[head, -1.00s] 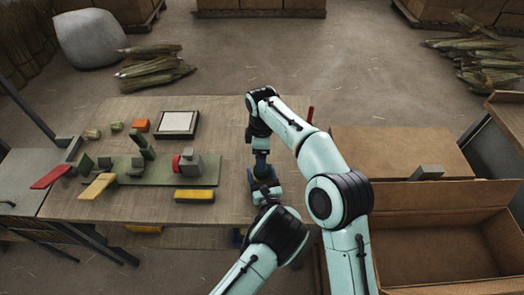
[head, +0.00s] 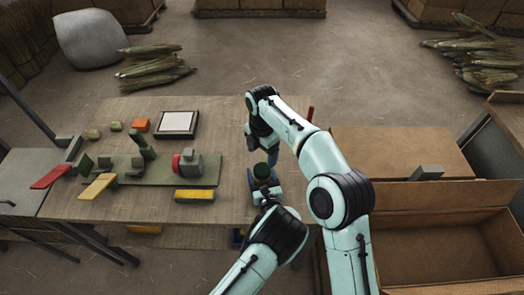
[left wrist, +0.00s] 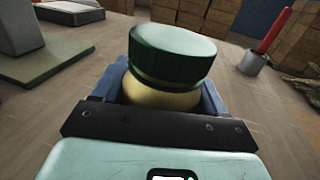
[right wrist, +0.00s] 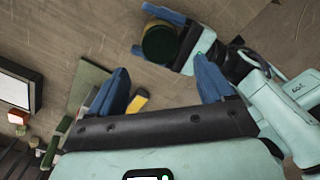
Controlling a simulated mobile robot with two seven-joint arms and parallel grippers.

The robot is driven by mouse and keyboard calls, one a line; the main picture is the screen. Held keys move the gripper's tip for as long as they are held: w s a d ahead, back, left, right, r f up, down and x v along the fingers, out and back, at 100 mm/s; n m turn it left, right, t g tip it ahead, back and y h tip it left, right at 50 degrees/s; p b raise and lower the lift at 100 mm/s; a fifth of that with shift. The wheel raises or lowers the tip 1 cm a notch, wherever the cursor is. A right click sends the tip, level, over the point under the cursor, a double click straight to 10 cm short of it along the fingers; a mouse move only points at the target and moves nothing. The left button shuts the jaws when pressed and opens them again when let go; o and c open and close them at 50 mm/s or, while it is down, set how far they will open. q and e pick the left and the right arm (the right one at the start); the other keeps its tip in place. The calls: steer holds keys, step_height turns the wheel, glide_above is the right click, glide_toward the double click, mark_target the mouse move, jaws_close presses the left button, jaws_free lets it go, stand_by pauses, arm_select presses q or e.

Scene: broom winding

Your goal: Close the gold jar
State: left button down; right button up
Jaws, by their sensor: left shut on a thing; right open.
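The gold jar (left wrist: 160,94) is gripped between the blue fingers of my left gripper (head: 265,186), near the table's right edge. A dark green ribbed lid (left wrist: 172,52) sits on top of the jar, looking slightly tilted in the left wrist view; I cannot tell whether it is fully tight. In the head view the lid (head: 262,171) hides most of the jar. My right gripper (right wrist: 162,85) is open and empty, apart from the lid. In the right wrist view the lid (right wrist: 160,44) shows beyond its fingers, from above.
On the wooden table (head: 120,211) a green board (head: 140,180) carries a grey device with a red part (head: 188,162). A yellow block (head: 194,195) and a white-topped tray (head: 177,124) are nearby. A red stick in a grey holder (left wrist: 262,45) stands beyond the jar. Cardboard boxes (head: 400,145) stand at right.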

mark_target(262, 169)
step_height(262, 169, down, 8)
steer(key=shift+r, duration=0.1)
stand_by(0.4)
steer(key=c, duration=1.1)
steer(key=m, duration=0.9)
steer(key=shift+m, duration=0.4)
steer(key=o, duration=1.2)
